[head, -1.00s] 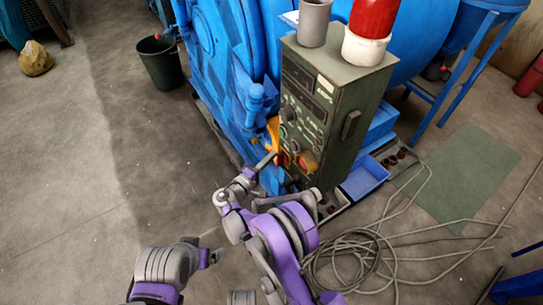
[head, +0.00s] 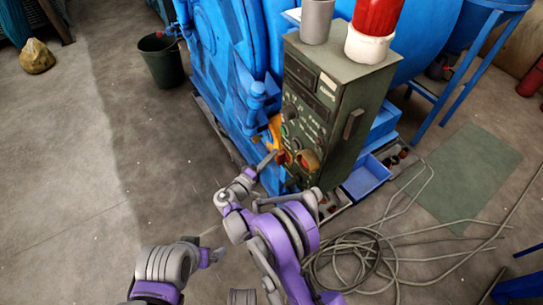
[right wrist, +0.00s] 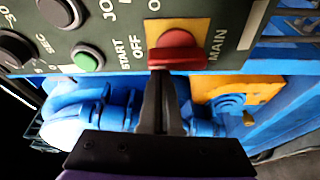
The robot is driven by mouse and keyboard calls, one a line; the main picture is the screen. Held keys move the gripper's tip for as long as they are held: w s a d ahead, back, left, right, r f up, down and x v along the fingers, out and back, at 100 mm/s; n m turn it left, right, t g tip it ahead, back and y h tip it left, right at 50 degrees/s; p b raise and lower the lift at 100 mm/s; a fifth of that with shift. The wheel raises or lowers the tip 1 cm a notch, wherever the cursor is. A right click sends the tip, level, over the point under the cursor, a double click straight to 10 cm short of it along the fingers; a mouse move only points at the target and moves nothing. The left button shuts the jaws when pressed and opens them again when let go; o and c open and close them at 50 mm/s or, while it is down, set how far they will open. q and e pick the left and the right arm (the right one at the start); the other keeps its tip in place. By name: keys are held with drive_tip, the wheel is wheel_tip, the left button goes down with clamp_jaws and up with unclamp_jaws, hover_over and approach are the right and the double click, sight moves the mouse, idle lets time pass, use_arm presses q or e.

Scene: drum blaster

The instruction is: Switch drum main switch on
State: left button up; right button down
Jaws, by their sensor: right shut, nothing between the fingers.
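The main switch is a red knob (right wrist: 178,50) on a yellow plate (right wrist: 203,27) between the OFF and MAIN labels in the right wrist view. It sits low on the green control box (head: 335,110) in the head view. My right gripper (right wrist: 160,76) is shut and empty. Its fingertips are right at the knob's lower edge in the right wrist view; whether they touch it I cannot tell. In the head view the right gripper (head: 271,158) reaches the box's lower left front. My left gripper (head: 215,243) hangs low, away from the box; its jaw state is unclear.
A green START button (right wrist: 88,59) and black knobs sit beside the switch. A blue machine (head: 225,60) stands behind the box. A blue bin (head: 366,178) and coiled cables (head: 350,258) lie to the right. The floor at left is mostly clear.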

drive_tip(key=shift+s+m+t+b, duration=0.1)
drive_tip(key=shift+m+t+b, duration=0.2)
drive_tip(key=shift+m, duration=0.5)
drive_tip(key=m+h+b, duration=0.1)
drive_tip(key=m, duration=0.3)
drive_tip(key=s+d+m+h+b, duration=0.1)
drive_tip(key=m+h, duration=0.1)
drive_tip(key=m, duration=0.2)
drive_tip(key=m+g+h+b, duration=0.1)
drive_tip(key=m+h, duration=0.1)
drive_tip(key=m, duration=0.3)
drive_tip(key=shift+s+d+b, duration=0.2)
drive_tip(key=shift+s+b, duration=0.1)
drive_tip(key=shift+s, duration=0.1)
drive_tip(key=shift+s+d+f+b, duration=0.2)
drive_tip(key=shift+s+f+b, duration=0.05)
drive_tip(key=shift+b, duration=0.2)
idle(2.0)
idle(0.5)
